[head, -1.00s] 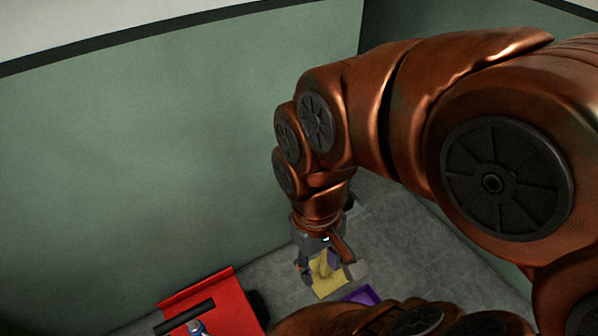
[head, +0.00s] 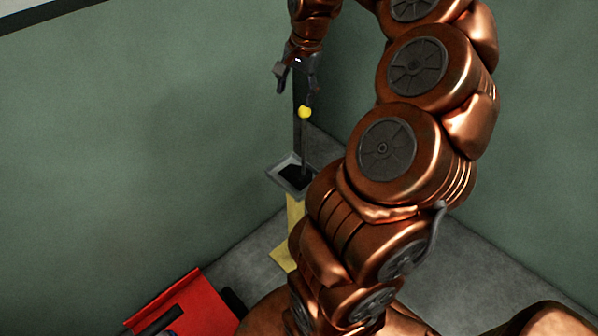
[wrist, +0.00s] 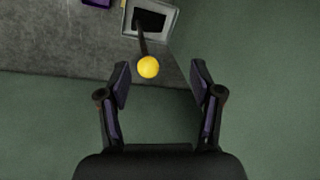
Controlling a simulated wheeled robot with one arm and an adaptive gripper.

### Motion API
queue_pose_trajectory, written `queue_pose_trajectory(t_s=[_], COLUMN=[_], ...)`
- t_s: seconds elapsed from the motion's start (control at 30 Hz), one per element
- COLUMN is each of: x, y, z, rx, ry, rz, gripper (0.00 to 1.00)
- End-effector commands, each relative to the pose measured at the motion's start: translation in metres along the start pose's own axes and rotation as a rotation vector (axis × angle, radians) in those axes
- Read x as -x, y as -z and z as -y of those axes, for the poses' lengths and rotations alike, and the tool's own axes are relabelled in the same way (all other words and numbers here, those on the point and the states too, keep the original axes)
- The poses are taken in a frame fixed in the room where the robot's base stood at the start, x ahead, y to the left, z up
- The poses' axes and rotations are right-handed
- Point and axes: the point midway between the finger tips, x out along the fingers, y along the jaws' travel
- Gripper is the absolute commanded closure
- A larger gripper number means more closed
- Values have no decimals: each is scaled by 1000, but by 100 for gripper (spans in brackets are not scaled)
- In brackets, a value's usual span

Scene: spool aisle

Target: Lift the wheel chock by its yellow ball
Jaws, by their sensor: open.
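The yellow ball (head: 304,112) tops a thin dark upright rod; it also shows in the wrist view (wrist: 148,67). The rod runs down to a dark block, apparently the wheel chock (head: 296,173), in a grey tray (head: 277,180) on a yellow stand (head: 294,212). My gripper (head: 297,84) is open and empty, just above the ball in the head view. In the wrist view the ball appears between the two fingertips (wrist: 160,70), nearer the left one. I cannot tell the exact gap in depth. My arm hides part of the stand's right side.
A red cart or box (head: 195,308) with a black handle stands at the lower left. Green walls (head: 120,150) rise close behind and to the right. A purple item (wrist: 97,2) shows at the wrist view's top edge. Grey floor lies around the stand.

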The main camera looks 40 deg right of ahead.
Motion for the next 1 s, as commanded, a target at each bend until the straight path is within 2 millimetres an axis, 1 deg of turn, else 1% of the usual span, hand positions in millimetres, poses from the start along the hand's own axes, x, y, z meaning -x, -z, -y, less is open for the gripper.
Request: queue_pose_trajectory(t_s=[0.03, 0.1, 0.2, 0.57, 0.83, 0.9, 1.0], x=[-4, -7, -12, -43, -77, -83, -86], y=[14, 27, 34, 36, 40, 39, 39], z=[-7, -15, -20, -20, -21, -21, -21], rx=[-53, -104, -138, -139, -139, -139, -139], ry=[3, 4, 3, 1, 2, 1, 2], rz=[-6, -11, -13, -11, -12, -12, -12], gripper=[35, 35, 35, 35, 35, 35, 35])
